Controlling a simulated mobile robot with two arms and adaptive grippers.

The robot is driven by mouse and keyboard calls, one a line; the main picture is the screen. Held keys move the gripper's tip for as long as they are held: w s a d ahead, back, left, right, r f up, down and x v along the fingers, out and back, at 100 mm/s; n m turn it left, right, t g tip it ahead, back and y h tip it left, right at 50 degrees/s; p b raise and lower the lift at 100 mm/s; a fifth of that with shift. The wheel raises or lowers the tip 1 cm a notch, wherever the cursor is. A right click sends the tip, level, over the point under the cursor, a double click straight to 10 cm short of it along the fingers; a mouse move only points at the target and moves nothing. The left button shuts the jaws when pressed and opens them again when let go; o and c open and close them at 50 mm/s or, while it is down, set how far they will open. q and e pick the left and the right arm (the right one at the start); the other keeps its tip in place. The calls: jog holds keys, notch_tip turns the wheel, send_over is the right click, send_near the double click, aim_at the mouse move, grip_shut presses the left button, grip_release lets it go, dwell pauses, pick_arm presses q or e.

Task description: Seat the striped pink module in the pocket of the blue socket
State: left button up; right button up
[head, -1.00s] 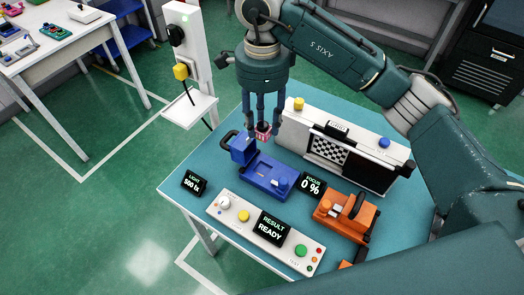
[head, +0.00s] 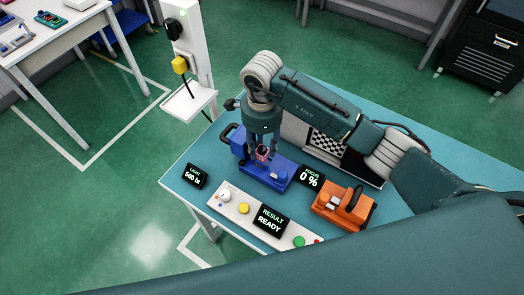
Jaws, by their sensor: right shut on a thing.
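My right gripper (head: 264,155) points down, shut on the striped pink module (head: 262,153), of which only a small pink part with a dark top shows between the fingers. The blue socket (head: 268,176) lies on the teal table directly below and around the gripper in this view. The fingers hide the middle of the socket and its pocket. I cannot tell whether the module touches the socket or is just above it. My left gripper is not in view.
An orange fixture (head: 343,207) stands right of the socket. A white control panel (head: 228,208) with buttons and a READY display lies in front. A checkerboard unit (head: 326,146) stands behind, partly covered by my arm. Small displays read 500 lx and 0 %.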

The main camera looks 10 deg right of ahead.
aim_at(262, 150)
notch_tip(262, 150, down, 4)
jog(key=shift+r+p, duration=0.15)
jog(key=shift+p, duration=0.3)
jog(key=shift+f, duration=0.4)
jog(key=o, duration=1.1)
jog(key=shift+r, duration=0.1)
jog(key=shift+o, duration=0.6)
jog(key=shift+r, duration=0.25)
notch_tip(262, 150, up, 10)
jog(key=b, duration=0.4)
jog(key=shift+r, duration=0.9)
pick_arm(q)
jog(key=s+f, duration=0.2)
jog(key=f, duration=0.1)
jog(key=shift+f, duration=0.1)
